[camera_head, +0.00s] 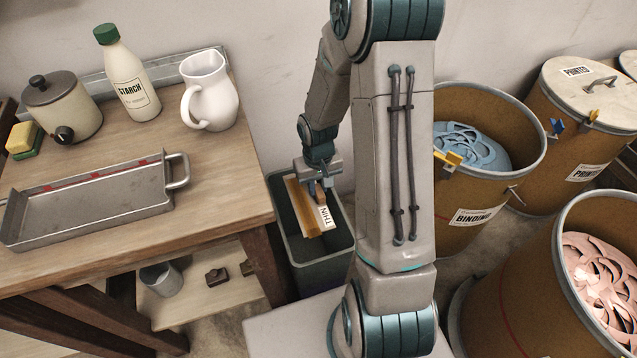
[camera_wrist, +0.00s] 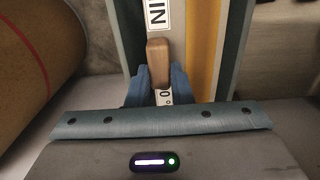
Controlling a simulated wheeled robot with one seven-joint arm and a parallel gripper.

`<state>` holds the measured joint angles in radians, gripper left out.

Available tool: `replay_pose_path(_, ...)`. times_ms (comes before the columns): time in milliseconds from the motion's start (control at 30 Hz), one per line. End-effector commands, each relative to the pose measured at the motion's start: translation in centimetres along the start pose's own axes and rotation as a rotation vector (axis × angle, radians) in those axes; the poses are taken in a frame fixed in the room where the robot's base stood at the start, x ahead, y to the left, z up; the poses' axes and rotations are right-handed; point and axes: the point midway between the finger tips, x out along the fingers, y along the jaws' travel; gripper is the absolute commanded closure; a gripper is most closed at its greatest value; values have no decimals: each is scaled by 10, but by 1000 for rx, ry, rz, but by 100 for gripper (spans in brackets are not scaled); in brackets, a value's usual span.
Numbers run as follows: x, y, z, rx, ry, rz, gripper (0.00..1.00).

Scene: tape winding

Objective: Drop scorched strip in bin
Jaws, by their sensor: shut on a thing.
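My gripper (camera_head: 322,186) is shut on a short brown piece and points down over the dark grey-green bin (camera_head: 307,265). In the wrist view the piece, a rounded light-brown strip (camera_wrist: 158,52), sticks out between the blue fingers of my gripper (camera_wrist: 160,82). No scorch marks can be made out on it, and its gripped end is hidden. Below and behind it, inside the bin mouth, show a yellow-tan panel (camera_head: 299,205) and a white label reading THIN (camera_head: 326,217). I cannot tell whether the strip touches them.
A wooden bench (camera_head: 120,240) at the left holds a metal tray (camera_head: 95,205), a starch bottle (camera_head: 127,75), a white jug (camera_head: 208,92), a lidded pot (camera_head: 62,105) and a sponge (camera_head: 24,139). Several brown drums, including one marked BINDING (camera_head: 470,216), stand at the right.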

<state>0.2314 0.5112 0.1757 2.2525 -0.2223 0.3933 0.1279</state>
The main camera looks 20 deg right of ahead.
Motion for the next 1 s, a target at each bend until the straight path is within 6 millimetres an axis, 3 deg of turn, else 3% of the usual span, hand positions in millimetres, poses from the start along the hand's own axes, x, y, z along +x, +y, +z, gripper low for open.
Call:
replay_pose_path(300,3,0,0,0,1,0,100)
replay_pose_path(333,3,0,0,0,1,0,75)
replay_pose_path(400,3,0,0,0,0,0,56)
replay_pose_path(767,-2,0,0,0,2,0,55)
replay_pose_path(1000,-46,1,-1,2,5,1,55)
